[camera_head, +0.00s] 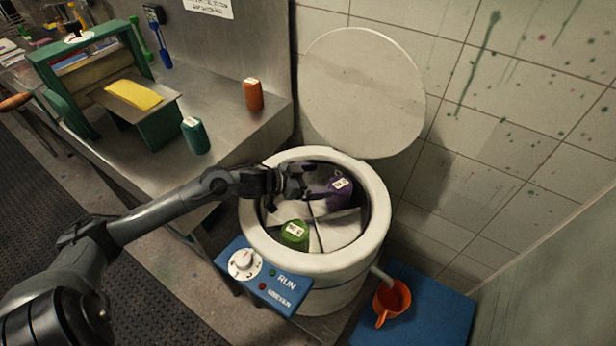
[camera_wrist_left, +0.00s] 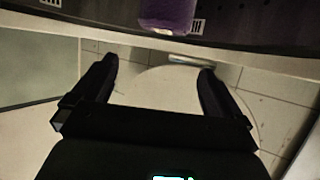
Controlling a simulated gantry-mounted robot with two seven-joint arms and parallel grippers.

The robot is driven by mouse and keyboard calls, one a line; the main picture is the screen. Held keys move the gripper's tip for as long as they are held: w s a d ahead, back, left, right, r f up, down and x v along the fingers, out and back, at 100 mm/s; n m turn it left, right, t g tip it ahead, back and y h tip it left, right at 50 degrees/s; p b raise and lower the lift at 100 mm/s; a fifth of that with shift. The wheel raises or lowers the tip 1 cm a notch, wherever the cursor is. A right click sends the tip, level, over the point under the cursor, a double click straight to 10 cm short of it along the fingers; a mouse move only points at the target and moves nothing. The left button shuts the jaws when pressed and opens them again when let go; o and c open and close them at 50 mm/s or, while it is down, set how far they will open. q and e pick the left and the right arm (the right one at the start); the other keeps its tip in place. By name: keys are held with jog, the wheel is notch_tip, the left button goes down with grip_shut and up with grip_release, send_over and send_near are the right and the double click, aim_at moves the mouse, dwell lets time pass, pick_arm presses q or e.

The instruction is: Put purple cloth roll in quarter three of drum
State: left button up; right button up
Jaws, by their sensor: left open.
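The purple cloth roll (camera_head: 341,196) with a white label is inside the white drum (camera_head: 374,225), in the compartment at the back right. It also shows at the top edge of the wrist view (camera_wrist_left: 168,14), beyond my fingertips. Light dividers (camera_head: 313,212) split the drum into quarters; quarter numbers cannot be read. My left gripper (camera_head: 308,188) reaches over the drum's left side, just left of the purple roll. In the wrist view its fingers (camera_wrist_left: 157,68) are apart with nothing between them. My right gripper is not in view.
A green roll (camera_head: 294,238) lies in the drum's front compartment. The round lid (camera_head: 362,92) stands open behind. Teal (camera_head: 195,136) and orange (camera_head: 253,95) rolls stand on the steel bench, with a green press (camera_head: 160,130).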

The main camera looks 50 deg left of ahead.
pick_arm(q)
jog(key=shift+v, duration=1.2)
jog(key=shift+r+p, duration=0.1)
jog(key=shift+p, duration=0.25)
